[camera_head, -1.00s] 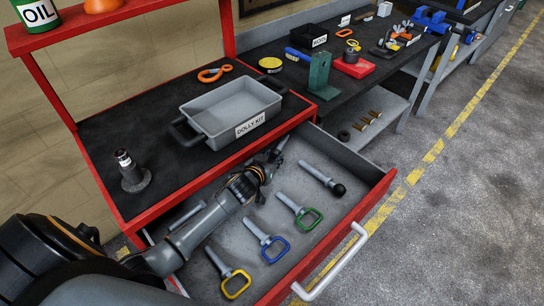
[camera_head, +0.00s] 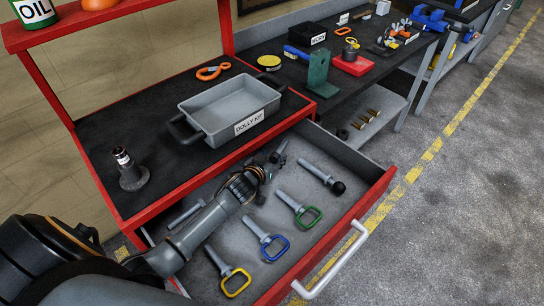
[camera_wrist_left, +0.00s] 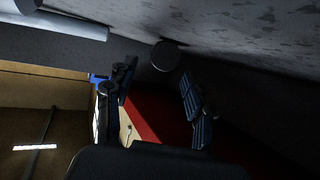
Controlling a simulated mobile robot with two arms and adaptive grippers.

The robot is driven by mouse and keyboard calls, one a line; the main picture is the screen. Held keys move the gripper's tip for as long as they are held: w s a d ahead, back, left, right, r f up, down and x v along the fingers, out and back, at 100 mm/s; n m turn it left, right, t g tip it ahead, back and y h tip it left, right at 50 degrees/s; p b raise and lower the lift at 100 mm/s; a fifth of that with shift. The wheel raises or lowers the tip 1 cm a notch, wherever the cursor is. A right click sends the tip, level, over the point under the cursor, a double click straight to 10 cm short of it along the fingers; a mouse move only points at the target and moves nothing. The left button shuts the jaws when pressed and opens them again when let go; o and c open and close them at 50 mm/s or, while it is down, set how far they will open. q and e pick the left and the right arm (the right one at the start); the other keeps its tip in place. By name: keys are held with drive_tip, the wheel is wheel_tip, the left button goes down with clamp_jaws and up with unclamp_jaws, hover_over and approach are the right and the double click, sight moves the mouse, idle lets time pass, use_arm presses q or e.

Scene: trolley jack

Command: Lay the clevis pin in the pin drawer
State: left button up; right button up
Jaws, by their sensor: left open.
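My left gripper (camera_head: 276,164) is inside the open red drawer (camera_head: 345,225), near its back wall, with its fingers apart. In the left wrist view, a round dark disc-shaped end (camera_wrist_left: 165,56) shows between the spread fingers (camera_wrist_left: 155,105). It may be the head of the clevis pin, but I cannot tell for sure; the rest of it is hidden. A plain grey pin (camera_head: 186,215) lies at the drawer's left end, partly behind my arm. Pins with a black knob (camera_head: 338,187), green handle (camera_head: 312,218), blue handle (camera_head: 275,249) and yellow handle (camera_head: 236,283) lie in a row.
A grey tray labelled DOLLY KIT (camera_head: 205,127) stands on the black worktop (camera_head: 110,125) above the drawer. A dark upright post (camera_head: 132,174) and orange clips (camera_head: 212,72) are also there. The drawer's white handle (camera_head: 335,265) faces the open floor.

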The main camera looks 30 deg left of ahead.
use_arm(q)
drive_tip(key=shift+s+p, duration=0.1)
drive_tip(key=shift+p, duration=0.2)
drive_tip(key=r+v, duration=0.1)
drive_tip(key=v, duration=1.1)
idle(0.9)
